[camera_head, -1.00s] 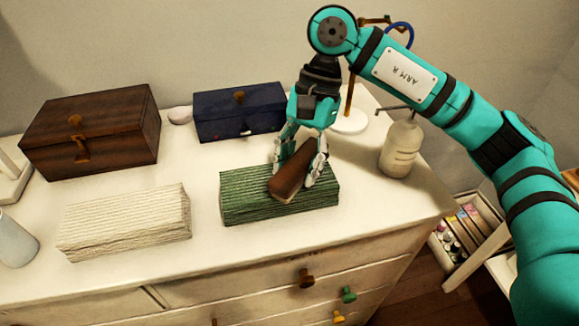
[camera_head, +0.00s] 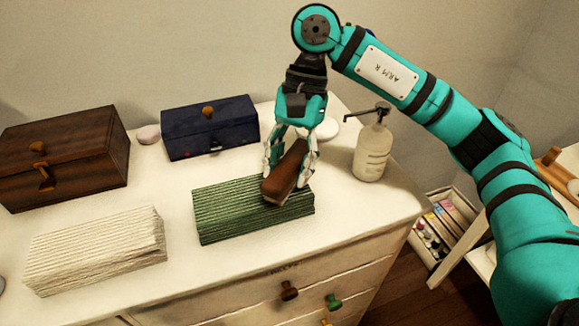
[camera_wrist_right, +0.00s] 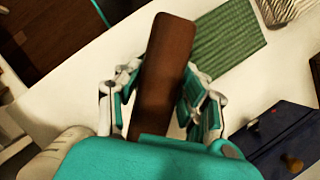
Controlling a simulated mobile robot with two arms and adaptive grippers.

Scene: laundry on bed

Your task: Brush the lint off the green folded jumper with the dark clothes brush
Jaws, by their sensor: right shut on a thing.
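The green folded jumper (camera_head: 225,215) lies on the white dresser top, its ribs running lengthwise. The dark brown clothes brush (camera_head: 287,170) is tilted over the jumper's back right part. Its near end overlaps the jumper; I cannot tell whether the bristles touch. My right gripper (camera_head: 290,165) is shut on the brush, one finger on each side. The right wrist view shows the brush (camera_wrist_right: 165,75) between the fingers, with the jumper (camera_wrist_right: 228,40) beside it. No lint can be made out. My left gripper is not in view.
A cream folded garment (camera_head: 95,252) lies left of the jumper. A brown wooden box (camera_head: 70,165) and a navy box (camera_head: 210,128) stand behind. A pump bottle (camera_head: 373,152) stands right of the gripper. The dresser's front edge is clear.

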